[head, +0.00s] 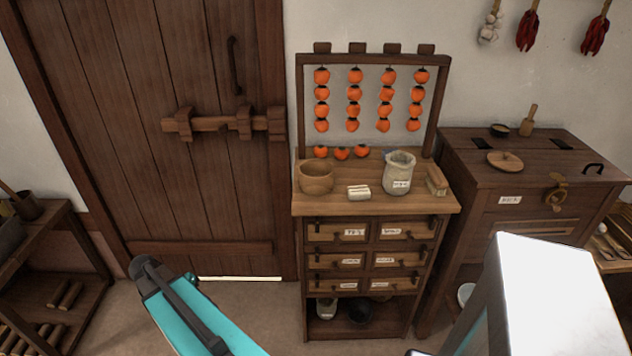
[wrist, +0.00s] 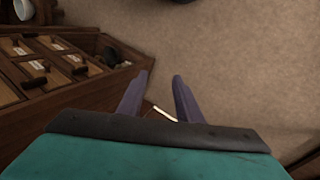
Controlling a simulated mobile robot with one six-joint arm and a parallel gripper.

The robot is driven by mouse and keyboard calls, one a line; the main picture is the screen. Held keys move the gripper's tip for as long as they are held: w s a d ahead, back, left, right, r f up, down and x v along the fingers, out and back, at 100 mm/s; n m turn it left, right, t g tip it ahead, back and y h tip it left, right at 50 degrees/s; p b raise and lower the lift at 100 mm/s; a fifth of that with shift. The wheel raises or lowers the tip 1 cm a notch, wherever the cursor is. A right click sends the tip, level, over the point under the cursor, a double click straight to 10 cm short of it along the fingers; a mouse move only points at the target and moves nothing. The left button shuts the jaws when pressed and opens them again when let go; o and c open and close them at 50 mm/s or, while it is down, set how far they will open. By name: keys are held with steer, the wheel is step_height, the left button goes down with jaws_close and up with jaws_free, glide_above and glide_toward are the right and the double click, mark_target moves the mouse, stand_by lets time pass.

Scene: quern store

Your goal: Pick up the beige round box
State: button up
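No thing plainly shows as a beige round box. The closest match is a beige round container (head: 398,174) with a white label, standing upright on top of the small drawer cabinet (head: 375,205) in the head view. It looks like a pot or sack. My gripper (wrist: 160,75) shows in the wrist view with its two purple fingers apart and nothing between them. It points down at the floor beside the cabinet's drawers, away from the container.
On the cabinet top are a wooden bowl (head: 316,177), a small white block (head: 358,192), a brush-like thing (head: 436,181) and several orange persimmons (head: 341,153). More persimmons hang from a rack. A dark chest (head: 545,165) stands to the right. Floor (wrist: 235,60) is clear below my gripper.

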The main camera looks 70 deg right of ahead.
steer(key=d+r+m+h+b, duration=0.1)
steer(key=d+r+m, duration=0.3)
steer(key=d+r, duration=0.65)
steer(key=s+d+r+m+g, duration=0.1)
steer(key=s+d+r+m, duration=0.3)
steer(key=d+r, duration=0.3)
steer(key=s+d+r+m+g+h+b, duration=0.1)
steer(key=s+d+r+m, duration=0.4)
steer(key=r, duration=0.7)
steer(key=s+d+r+m+g+b, duration=0.1)
steer(key=s+d+r+m, duration=0.3)
steer(key=s+d+r, duration=0.3)
step_height(320, 180, up, 2)
steer(key=d, duration=0.3)
steer(key=shift+s+r+m, duration=0.2)
steer(key=shift+s+m, duration=0.05)
steer(key=shift+m, duration=0.05)
glide_toward(326, 184)
steer(key=shift+s+d+f+p, duration=0.15)
steer(key=shift+d+f+p, duration=0.1)
steer(key=shift+f, duration=0.2)
steer(key=shift+s+d+f+p, duration=0.15)
steer(key=shift+d+f, duration=0.1)
steer(key=shift+f, duration=0.25)
steer(key=shift+s, duration=0.1)
steer(key=shift+p+x, duration=0.9)
steer(key=shift+x, duration=1.6)
steer(key=shift+d, duration=0.15)
